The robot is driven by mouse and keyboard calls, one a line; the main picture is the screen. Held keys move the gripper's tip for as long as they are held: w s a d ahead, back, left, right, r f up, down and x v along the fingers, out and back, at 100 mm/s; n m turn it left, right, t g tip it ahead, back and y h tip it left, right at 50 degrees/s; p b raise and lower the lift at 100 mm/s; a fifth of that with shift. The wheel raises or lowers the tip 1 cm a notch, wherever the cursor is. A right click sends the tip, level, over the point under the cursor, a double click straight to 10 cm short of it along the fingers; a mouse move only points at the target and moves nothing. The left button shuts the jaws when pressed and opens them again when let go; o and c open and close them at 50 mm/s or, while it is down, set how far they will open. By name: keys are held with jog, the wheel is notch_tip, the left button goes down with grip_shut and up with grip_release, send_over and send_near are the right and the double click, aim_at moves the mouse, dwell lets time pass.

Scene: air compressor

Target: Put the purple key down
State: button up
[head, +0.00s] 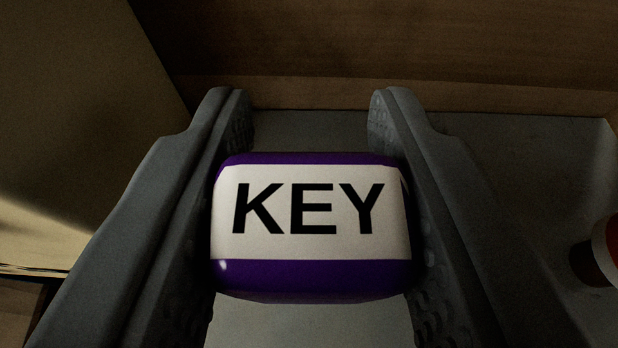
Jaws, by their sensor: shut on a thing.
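The purple key (310,276) is a rounded purple block with a white label reading "KEY" in black letters. It sits between the two grey fingers of my gripper (311,130) in the middle of the head view. The fingers touch it on its left and right sides, so my gripper is shut on it. The fingertips reach beyond the key. The key's underside is hidden, and I cannot tell whether it touches the surface below.
A grey surface (310,128) lies beneath and beyond the fingers. A brown wooden wall (400,45) closes off the far side. A pale yellowish panel (70,110) stands at the left. A red and white object (605,250) is partly cut off at the right edge.

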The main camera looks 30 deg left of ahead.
jog(key=shift+w+a+f, duration=0.1)
jog(key=shift+f, duration=0.05)
jog(key=shift+f, duration=0.15)
jog(key=o, duration=1)
jog(key=shift+c, duration=0.2)
jog(key=shift+r, duration=0.2)
jog(key=shift+s+d+r, duration=0.15)
jog(key=shift+s+d, duration=0.1)
jog(key=shift+s, duration=0.15)
jog(key=v, duration=1.1)
